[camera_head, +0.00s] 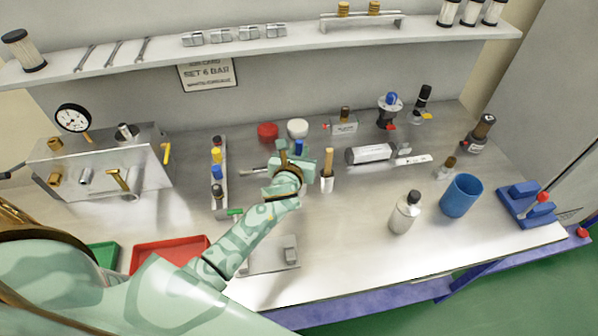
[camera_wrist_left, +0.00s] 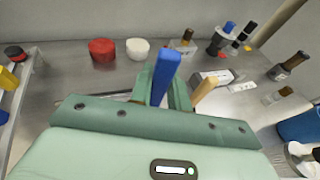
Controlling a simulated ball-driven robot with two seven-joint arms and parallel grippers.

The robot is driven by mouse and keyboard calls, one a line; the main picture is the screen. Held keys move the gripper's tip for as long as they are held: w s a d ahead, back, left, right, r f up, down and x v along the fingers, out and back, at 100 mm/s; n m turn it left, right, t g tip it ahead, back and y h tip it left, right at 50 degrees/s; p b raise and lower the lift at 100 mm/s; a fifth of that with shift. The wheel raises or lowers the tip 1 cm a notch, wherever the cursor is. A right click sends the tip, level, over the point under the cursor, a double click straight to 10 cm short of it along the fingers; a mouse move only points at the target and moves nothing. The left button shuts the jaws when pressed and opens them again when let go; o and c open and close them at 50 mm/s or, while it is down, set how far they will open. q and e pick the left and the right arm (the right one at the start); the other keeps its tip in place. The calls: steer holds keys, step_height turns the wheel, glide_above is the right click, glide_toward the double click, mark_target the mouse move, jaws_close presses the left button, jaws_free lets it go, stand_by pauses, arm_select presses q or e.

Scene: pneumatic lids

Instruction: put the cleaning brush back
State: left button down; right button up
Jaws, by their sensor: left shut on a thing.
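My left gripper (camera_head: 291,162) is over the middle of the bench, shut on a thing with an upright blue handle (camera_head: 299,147). In the left wrist view the blue handle (camera_wrist_left: 165,76) rises between the fingers. The gripper hides its lower end, so I cannot tell for sure that it is the cleaning brush. Just right of the gripper stands a wooden-handled, brush-like thing with a pale lower part (camera_head: 327,172); its handle also shows in the left wrist view (camera_wrist_left: 207,92). My right gripper is not in view.
A red lid (camera_head: 268,132) and a white lid (camera_head: 297,128) lie behind the gripper. A grey cylinder (camera_head: 370,153) lies to the right. A rack (camera_head: 219,180) of coloured items stands left.

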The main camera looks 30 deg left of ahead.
arm_select(q)
step_height(320, 180, down, 5)
steer(key=shift+b, duration=1.2)
steer(key=shift+r, duration=0.1)
steer(key=c, duration=1.3)
jaws_free()
steer(key=shift+c, duration=0.2)
